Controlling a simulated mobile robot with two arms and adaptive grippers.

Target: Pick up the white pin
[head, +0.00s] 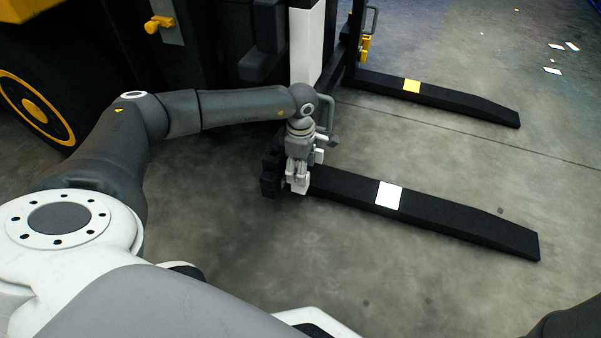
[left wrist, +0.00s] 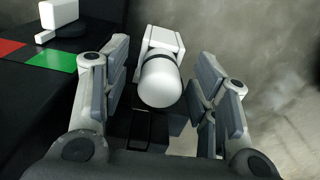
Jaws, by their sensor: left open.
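The white pin (left wrist: 160,82) has a rounded white end and a square white block behind it, with a dark band between them. In the left wrist view it sits at the upper middle, between the two spread fingers. My left gripper (head: 297,176) is open around the pin, and dark gaps show between the pin and both fingers. In the head view the gripper hangs at the root of the nearer black fork, and I cannot clearly tell the pin from the gripper there. My right gripper is out of view.
The nearer black fork (head: 460,222) bears a white patch (head: 388,195); the farther fork (head: 465,104) bears a yellow one. A dark surface with a green patch (left wrist: 50,61) and another white part (left wrist: 59,13) lies left in the wrist view. Concrete floor is open around the forks.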

